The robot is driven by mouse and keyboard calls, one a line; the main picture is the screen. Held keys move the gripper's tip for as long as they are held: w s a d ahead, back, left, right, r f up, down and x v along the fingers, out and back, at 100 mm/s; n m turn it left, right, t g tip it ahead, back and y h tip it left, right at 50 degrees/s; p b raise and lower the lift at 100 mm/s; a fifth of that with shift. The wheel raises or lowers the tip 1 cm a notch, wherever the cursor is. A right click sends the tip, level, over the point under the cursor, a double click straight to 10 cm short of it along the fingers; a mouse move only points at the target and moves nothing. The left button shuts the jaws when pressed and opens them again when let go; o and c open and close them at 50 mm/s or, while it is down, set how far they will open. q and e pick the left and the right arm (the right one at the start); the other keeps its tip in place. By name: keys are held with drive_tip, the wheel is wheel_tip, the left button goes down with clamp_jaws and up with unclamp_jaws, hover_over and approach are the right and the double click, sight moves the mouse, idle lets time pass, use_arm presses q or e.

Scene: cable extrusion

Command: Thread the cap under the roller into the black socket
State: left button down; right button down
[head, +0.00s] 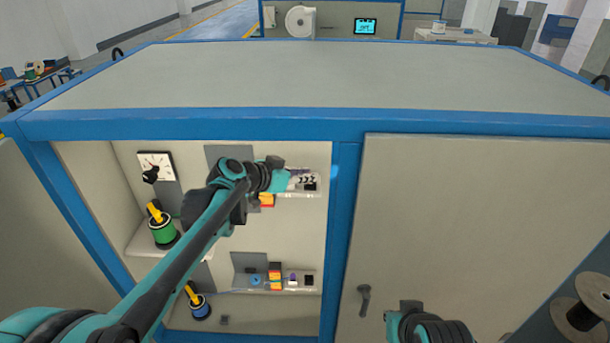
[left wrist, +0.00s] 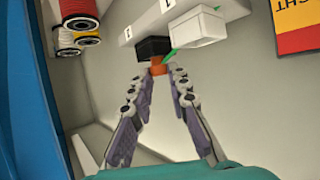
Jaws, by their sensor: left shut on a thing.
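My left gripper (left wrist: 163,76) reaches into the open upper cabinet bay. In the left wrist view its two fingertips close on a small orange piece, which I take for the cap (left wrist: 158,69). The cap is right at the near side of the black socket (left wrist: 152,48); I cannot tell how far it is in. A white block (left wrist: 200,26), perhaps the roller's housing, stands beside the socket, with a green strand at its edge. In the head view my left arm hides part of this shelf. My right gripper (head: 425,322) is low at the bottom edge, its fingers unclear.
A green spool (head: 162,235) and a dial (head: 155,167) are at the left of the bay. A blue post (head: 341,240) and closed panel (head: 480,210) bound the bay on the right.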

use_arm(q)
drive_tip(key=c, duration=1.4)
unclamp_jaws()
drive_tip(key=shift+o, duration=0.2)
drive_tip(key=v, duration=1.2)
drive_tip(key=o, duration=1)
drive_tip(key=shift+o, duration=0.2)
drive_tip(key=shift+p+v, duration=0.85)
drive_tip(key=shift+v, duration=1)
